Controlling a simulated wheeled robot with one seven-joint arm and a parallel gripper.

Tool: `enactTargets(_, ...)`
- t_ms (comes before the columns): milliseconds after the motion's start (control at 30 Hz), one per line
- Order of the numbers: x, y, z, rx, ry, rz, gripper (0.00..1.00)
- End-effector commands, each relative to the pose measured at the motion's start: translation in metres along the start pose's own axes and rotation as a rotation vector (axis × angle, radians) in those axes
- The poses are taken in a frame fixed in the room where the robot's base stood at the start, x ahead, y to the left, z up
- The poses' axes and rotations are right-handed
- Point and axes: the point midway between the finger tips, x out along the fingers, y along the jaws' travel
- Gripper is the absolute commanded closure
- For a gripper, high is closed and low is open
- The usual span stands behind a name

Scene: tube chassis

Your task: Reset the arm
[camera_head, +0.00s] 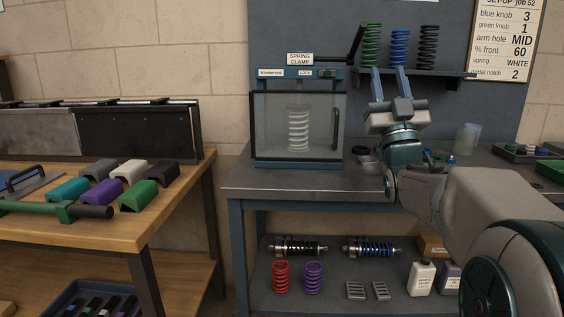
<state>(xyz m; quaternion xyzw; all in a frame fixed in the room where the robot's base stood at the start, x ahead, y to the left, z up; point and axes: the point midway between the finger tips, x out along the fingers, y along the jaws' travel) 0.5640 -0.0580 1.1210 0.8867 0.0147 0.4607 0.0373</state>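My gripper (390,80) is raised above the right part of the metal bench (285,180), in front of the blue back panel. Its two fingers point up and stand apart with nothing between them. The fingertips overlap the small shelf with springs in the picture; I cannot tell how far apart in depth they are. My arm comes in from the lower right, bent, and covers part of the bench's right side.
The spring clamp case (257,120) holds a white spring (298,130). Green (372,45), blue (400,48) and black (429,47) springs stand on the shelf. A clear cup (467,138) is behind my arm. A wooden table (165,225) with several coloured blocks stands left.

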Motion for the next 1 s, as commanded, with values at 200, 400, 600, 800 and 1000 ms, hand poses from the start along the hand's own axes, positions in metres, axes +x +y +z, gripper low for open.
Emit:
enactTargets(200,0.021,0.001,0.003,0.016,-0.252,0.041,0.64)
enactTargets(400,0.013,-0.003,0.013,0.036,-0.61,0.079,0.64)
enactTargets(600,-0.022,-0.014,0.013,0.059,-0.979,0.096,0.64)
enactTargets(800,-0.075,-0.029,-0.009,0.078,-1.349,0.091,0.64)
enactTargets(1000,-0.136,-0.045,-0.057,0.093,-1.722,0.065,0.64)
